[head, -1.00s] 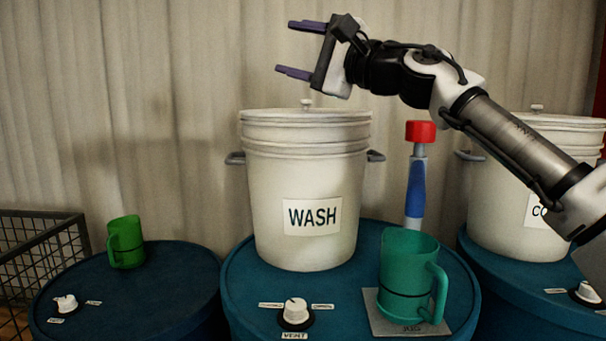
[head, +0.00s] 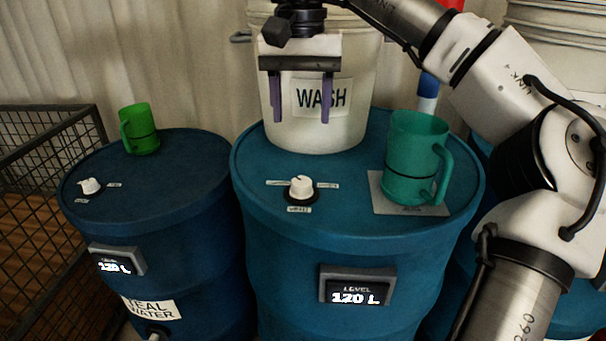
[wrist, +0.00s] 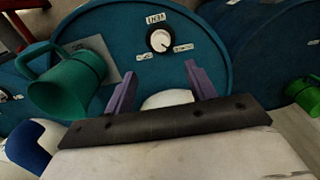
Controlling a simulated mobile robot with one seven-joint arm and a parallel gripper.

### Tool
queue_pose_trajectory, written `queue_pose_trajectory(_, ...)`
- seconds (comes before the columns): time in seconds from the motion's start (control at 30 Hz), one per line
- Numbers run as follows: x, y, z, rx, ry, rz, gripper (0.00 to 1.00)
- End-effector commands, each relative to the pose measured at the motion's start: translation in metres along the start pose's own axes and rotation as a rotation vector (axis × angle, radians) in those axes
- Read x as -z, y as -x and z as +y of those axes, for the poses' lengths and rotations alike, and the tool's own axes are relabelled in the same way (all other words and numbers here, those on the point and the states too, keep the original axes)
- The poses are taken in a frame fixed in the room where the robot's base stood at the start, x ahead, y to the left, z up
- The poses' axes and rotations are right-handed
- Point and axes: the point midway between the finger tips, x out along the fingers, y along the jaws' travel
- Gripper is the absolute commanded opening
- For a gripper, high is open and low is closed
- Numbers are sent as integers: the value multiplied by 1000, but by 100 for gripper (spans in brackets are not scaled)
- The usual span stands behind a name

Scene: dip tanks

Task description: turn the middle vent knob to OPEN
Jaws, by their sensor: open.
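The middle vent knob (head: 301,187) is a white dial on a dark base, on the blue lid of the middle drum (head: 250,215). Small labels sit to its left, right and front, too small to read now. The knob also shows in the wrist view (wrist: 160,41), with a dark pointer line slanting to the lower right there, roughly toward the right-hand label. My gripper (head: 301,117) points down with two purple fingers spread and nothing between them. It hangs above and behind the knob, before the WASH bucket, not touching the knob. The fingers also show in the wrist view (wrist: 161,70).
The WASH bucket (head: 345,130) stands behind the knob. A teal mug (head: 412,160) stands on a grey plate (head: 382,202) to the knob's right. The left drum (head: 180,185) carries a green mug (head: 139,130) and another knob (head: 90,186). A wire basket (head: 30,160) is far left.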

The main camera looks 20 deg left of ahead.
Motion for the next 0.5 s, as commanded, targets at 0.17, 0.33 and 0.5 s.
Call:
queue_pose_trajectory(0.17, 0, -34, 0, 6, 4, -4, 56)
queue_pose_trajectory(0.33, 0, -69, 0, 4, 0, -2, 56)
queue_pose_trajectory(0.5, -1, -101, 0, 5, 2, -3, 56)
